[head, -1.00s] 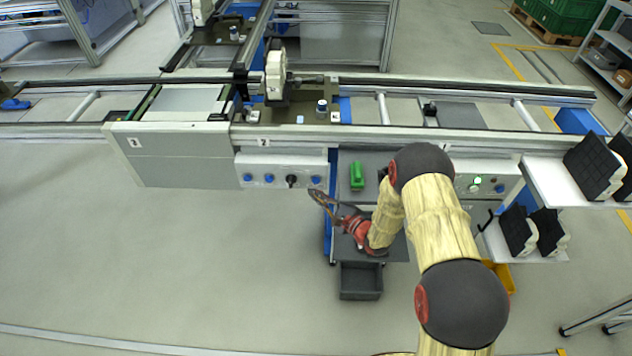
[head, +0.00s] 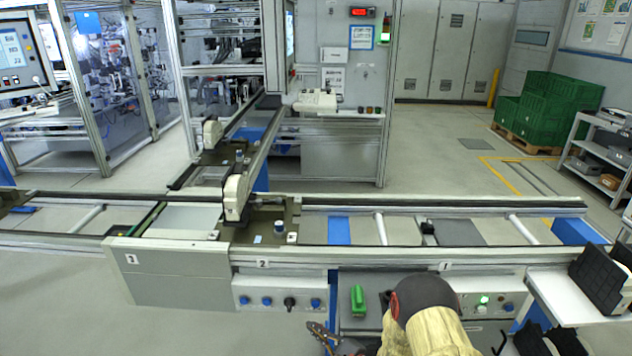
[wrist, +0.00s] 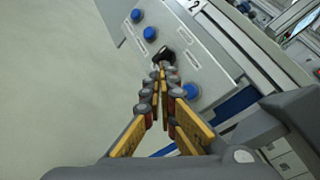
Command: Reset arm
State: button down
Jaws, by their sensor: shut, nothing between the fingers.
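My arm is folded low in front of the conveyor (head: 190,257), at the bottom of the head view. My gripper (head: 312,328) shows at the bottom edge, partly cut off, below the knob panel. In the wrist view my gripper (wrist: 160,72) is shut and empty, its fingertips together. Beyond the tips is the panel (wrist: 185,65) with blue buttons (wrist: 150,33) and a black knob (wrist: 166,54). I cannot tell from the overlap whether the tips touch the knob.
The panel (head: 258,292) hangs under station 2. A green object (head: 358,300) lies right of it. Dark holders (head: 590,280) stand on a white shelf (head: 553,297) at the right. Green crates (head: 545,110) stand at the back right. The floor at lower left is clear.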

jog(key=s+a+f+n+g+y, duration=0.1)
jog(key=s+a+g, duration=0.25)
jog(key=s, duration=0.35)
jog(key=s+a+f+n+g+y, duration=0.1)
jog(key=s+a+n+g, duration=0.1)
jog(key=s+a+g, duration=0.3)
jog(key=s+d+r+n+g+h, duration=0.1)
jog(key=s+d+r+n+g, duration=0.2)
jog(key=s, duration=0.4)
jog(key=s+d+r+n+g+h, duration=0.1)
jog(key=s+d+r+n+g, duration=0.2)
jog(key=s+r, duration=0.35)
jog(key=s+d+r+n+t+h, duration=0.1)
jog(key=s+d+r+n+h, duration=0.4)
jog(key=d, duration=0.3)
jog(key=s+d+r+n+t+h, duration=0.1)
jog(key=s+d+r+n+h, duration=0.2)
jog(key=d+r, duration=0.45)
jog(key=s+d+r+n+t+h, duration=0.1)
jog(key=d+r+t, duration=0.5)
jog(key=r, duration=0.8)
jog(key=s+h, duration=0.1)
jog(key=h, duration=0.1)
jog(key=shift+s+d+r+h, duration=0.15)
jog(key=shift+d+r+h, duration=0.05)
jog(key=shift+r+h, duration=0.2)
